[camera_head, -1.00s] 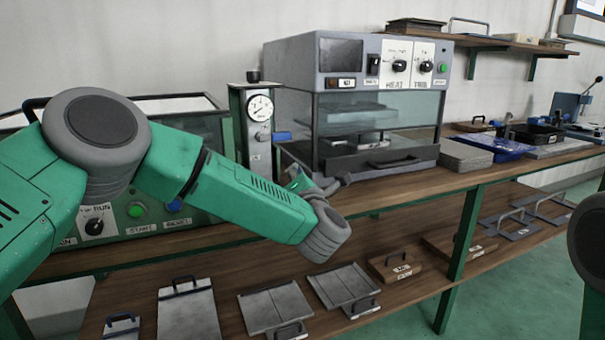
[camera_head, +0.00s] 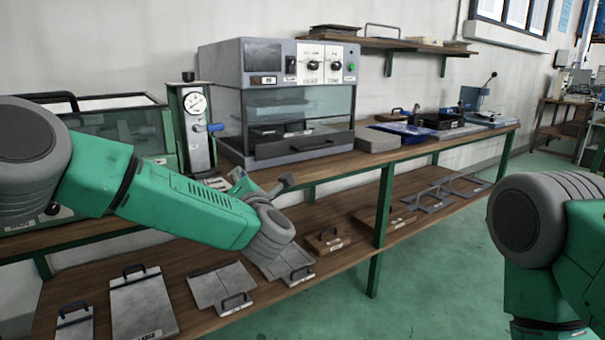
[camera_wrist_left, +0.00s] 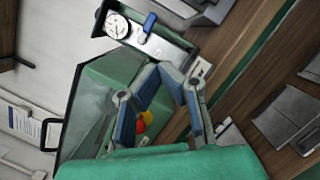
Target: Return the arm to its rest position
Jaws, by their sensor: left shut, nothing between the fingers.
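My left arm (camera_head: 190,200), green with grey joints, reaches in from the left in the head view, in front of the workbench. Its gripper (camera_head: 265,184) is partly hidden behind the grey wrist. In the left wrist view the gripper (camera_wrist_left: 160,72) shows blue-padded fingers drawn together, shut and empty, with the gauge post beyond them. My right arm (camera_head: 545,240) shows at the right edge of the head view, bent at a grey joint. Its gripper is out of view.
The bench (camera_head: 345,162) carries a gauge post (camera_head: 197,130), a heating machine (camera_head: 275,95), a grey stack (camera_head: 362,140) and blue trays (camera_head: 403,129). A lower shelf (camera_head: 205,262) holds several handled panels. Green floor (camera_head: 440,280) is clear between the shelf and my right arm.

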